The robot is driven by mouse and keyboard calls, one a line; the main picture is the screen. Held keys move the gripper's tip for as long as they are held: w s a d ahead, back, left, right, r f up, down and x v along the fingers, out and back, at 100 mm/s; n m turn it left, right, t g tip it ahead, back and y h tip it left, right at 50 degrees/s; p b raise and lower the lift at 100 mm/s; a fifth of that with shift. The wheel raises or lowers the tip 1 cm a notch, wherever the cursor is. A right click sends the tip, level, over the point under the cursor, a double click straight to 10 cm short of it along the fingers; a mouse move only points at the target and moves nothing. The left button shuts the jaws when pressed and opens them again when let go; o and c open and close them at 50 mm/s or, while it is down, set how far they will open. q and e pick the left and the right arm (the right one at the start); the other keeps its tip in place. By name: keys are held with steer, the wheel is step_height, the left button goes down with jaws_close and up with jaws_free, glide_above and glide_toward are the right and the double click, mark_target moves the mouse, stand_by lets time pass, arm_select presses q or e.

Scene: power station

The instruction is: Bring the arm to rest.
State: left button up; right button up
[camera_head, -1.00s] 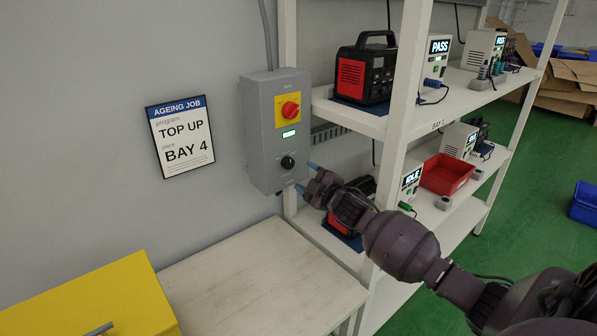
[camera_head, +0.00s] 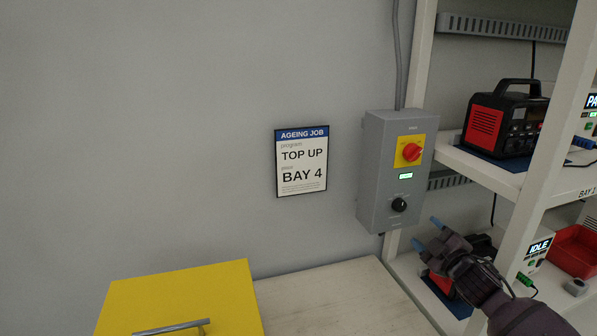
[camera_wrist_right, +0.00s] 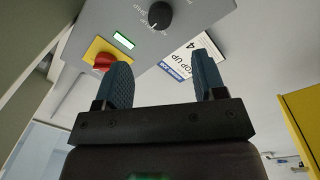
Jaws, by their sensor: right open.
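My right gripper (camera_head: 425,232) is open and empty, just right of and below the grey control box (camera_head: 373,180) on the wall. The box carries a red rotary switch (camera_head: 412,152) on a yellow plate, a small lit green display (camera_head: 406,176) and a black knob (camera_head: 399,204). In the right wrist view, my open blue fingers (camera_wrist_right: 160,82) stand apart with nothing between them. The black knob (camera_wrist_right: 160,15) and red switch (camera_wrist_right: 104,62) are seen beyond the fingertips, apart from them. My left gripper is out of view.
A wall sign (camera_head: 302,162) reads "TOP UP, BAY 4". A white shelf rack (camera_head: 545,195) holds red-black power stations (camera_head: 497,118) and a red bin (camera_head: 575,250) close to my right arm. A yellow box (camera_head: 185,290) and a pale bench top (camera_head: 330,300) are below.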

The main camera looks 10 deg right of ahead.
steer(key=s+a+f+m+g, duration=0.2)
steer(key=s+a+f, duration=0.3)
steer(key=s+f, duration=0.3)
steer(key=s+a+f+m+g, duration=0.2)
steer(key=s+a+f+m, duration=0.3)
steer(key=s+f, duration=0.3)
steer(key=s+a+f+m+g, duration=0.2)
steer(key=s+a+f, duration=0.5)
steer(key=s, duration=0.5)
steer(key=shift+f+m+g+h, duration=0.4)
steer(key=shift+f+m, duration=0.3)
steer(key=shift+m, duration=0.1)
steer(key=shift+s+d+f, duration=0.1)
steer(key=shift+c, duration=0.2)
